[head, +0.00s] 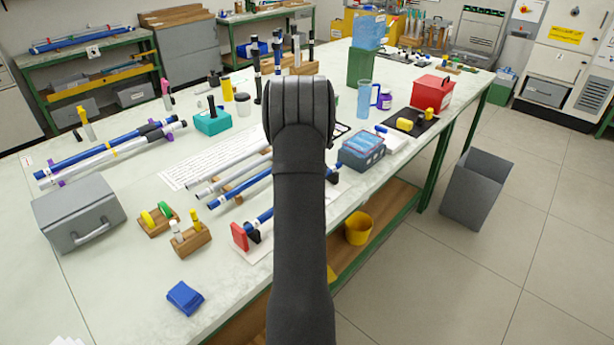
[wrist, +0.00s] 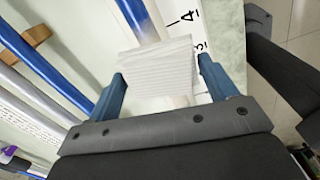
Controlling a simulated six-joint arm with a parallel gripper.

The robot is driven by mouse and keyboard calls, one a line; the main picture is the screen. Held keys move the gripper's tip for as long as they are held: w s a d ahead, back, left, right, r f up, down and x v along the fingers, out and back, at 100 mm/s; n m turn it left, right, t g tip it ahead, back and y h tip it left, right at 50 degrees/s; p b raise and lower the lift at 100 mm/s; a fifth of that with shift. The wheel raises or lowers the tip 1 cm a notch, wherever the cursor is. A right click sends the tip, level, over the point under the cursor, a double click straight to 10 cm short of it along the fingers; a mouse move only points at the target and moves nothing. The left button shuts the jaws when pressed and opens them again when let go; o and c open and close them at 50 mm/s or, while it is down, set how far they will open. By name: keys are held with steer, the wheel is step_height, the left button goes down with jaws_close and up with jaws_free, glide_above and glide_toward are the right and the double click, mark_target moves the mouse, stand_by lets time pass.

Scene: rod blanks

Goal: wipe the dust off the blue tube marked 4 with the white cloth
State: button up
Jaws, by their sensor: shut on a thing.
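In the wrist view my gripper (wrist: 160,74) is shut on the folded white cloth (wrist: 155,66), a blue finger at each side. The cloth lies across a blue tube (wrist: 137,18) and hides part of it; I cannot tell whether it presses on it. A black 4 is written on the pale surface beside this tube. A pale stretch of the tube shows at the cloth's lower edge; I cannot tell if it is dust. In the head view my arm hides the gripper and cloth; part of a blue tube (head: 263,219) shows beside the arm.
Another blue tube (wrist: 46,65) and grey tubes lie left of the cloth in the wrist view. A blue-lidded box (head: 361,151) stands right of my arm. The front left bench has bare patches.

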steer(key=shift+s+a, duration=3.45)
steer(key=shift+s, duration=0.05)
steer(key=shift+w+d, duration=4.95)
steer(key=shift+w, duration=0.05)
steer(key=shift+s+a, duration=4.9)
step_height(320, 180, up, 8)
